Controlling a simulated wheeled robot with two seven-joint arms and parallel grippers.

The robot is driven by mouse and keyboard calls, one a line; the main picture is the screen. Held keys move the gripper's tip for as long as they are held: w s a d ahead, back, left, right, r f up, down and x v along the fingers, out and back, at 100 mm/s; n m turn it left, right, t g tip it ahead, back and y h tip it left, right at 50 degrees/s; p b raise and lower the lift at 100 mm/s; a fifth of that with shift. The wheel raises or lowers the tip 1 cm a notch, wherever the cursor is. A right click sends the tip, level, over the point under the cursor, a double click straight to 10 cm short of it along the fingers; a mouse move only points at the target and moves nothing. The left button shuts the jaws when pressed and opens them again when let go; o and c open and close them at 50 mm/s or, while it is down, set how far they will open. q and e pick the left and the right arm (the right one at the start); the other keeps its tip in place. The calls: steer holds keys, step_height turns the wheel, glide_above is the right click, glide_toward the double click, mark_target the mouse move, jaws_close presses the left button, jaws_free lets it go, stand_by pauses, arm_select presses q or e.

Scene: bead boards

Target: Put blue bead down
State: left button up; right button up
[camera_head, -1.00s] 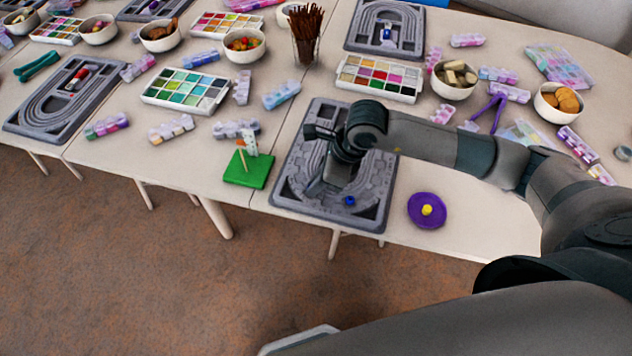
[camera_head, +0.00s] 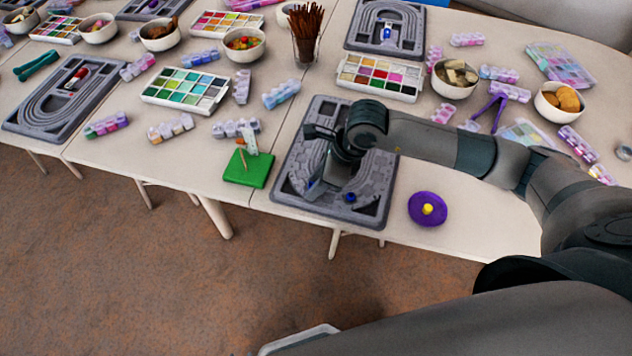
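A small blue bead (camera_head: 350,197) shows on the near part of the grey bead board (camera_head: 370,216). My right gripper (camera_head: 333,188) reaches over this board from the right, pointing down. One finger shows to the left of the bead, with a clear gap between them, and the gripper looks open. The other finger is dark and partly hidden by the wrist, so I cannot tell whether it touches the bead. The wrist also covers the middle of the board. My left gripper is not in view.
A green block (camera_head: 247,170) with a small figure stands left of the board. A purple disc (camera_head: 428,209) with a yellow knob lies to its right. A palette (camera_head: 381,78) and a cup of brown sticks (camera_head: 306,47) are behind. The table's front edge is close.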

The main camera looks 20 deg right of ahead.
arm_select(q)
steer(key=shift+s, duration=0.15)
